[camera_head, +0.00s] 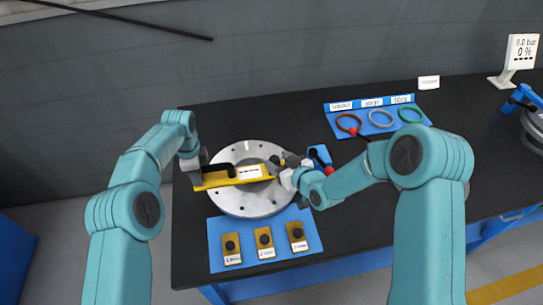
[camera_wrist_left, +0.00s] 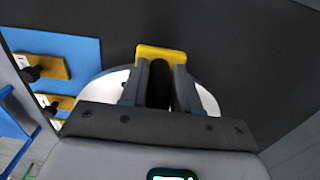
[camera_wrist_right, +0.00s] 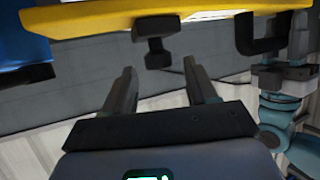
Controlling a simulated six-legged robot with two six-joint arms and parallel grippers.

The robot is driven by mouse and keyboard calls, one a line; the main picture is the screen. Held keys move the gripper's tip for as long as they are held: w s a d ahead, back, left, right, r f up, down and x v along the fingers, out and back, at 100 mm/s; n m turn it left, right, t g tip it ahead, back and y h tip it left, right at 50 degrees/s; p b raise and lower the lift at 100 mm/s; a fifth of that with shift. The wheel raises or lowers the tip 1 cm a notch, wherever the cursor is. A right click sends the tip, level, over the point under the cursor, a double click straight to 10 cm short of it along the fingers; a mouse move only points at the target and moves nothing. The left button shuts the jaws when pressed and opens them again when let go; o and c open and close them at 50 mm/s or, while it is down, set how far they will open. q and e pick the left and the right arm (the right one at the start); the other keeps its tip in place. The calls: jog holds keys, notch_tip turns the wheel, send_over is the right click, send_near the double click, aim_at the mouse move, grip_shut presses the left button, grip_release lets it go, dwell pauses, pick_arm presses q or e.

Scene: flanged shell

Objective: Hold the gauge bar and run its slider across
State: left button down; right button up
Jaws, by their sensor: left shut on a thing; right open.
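The yellow gauge bar (camera_head: 218,180) with a white label lies across the round silver flange (camera_head: 247,205) in the head view. It also shows in the right wrist view (camera_wrist_right: 100,20). My left gripper (camera_head: 194,162) is shut on the black handle at the bar's left end; the left wrist view shows the handle (camera_wrist_left: 159,88) between its fingers. A dark slider knob (camera_wrist_right: 153,48) hangs from the bar in the right wrist view. My right gripper (camera_wrist_right: 163,85) is open, its fingers either side of and short of the knob. In the head view my right gripper (camera_head: 282,168) is at the bar's right end.
A blue mat (camera_head: 216,262) with several yellow gauge blocks lies in front of the flange. A blue tray (camera_head: 345,130) with brown, grey and green rings is at the back right. A small blue item (camera_head: 319,154) stands close behind my right gripper. A pressure display (camera_head: 521,50) stands far right.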

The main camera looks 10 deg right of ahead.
aim_at(275, 159)
jog(key=shift+x, duration=2.35)
grip_shut()
jog(key=d, duration=0.7)
pick_arm(q)
jog(key=shift+a, duration=0.1)
pick_arm(e)
grip_release()
jog(key=shift+a, duration=0.1)
jog(key=v, duration=1.2)
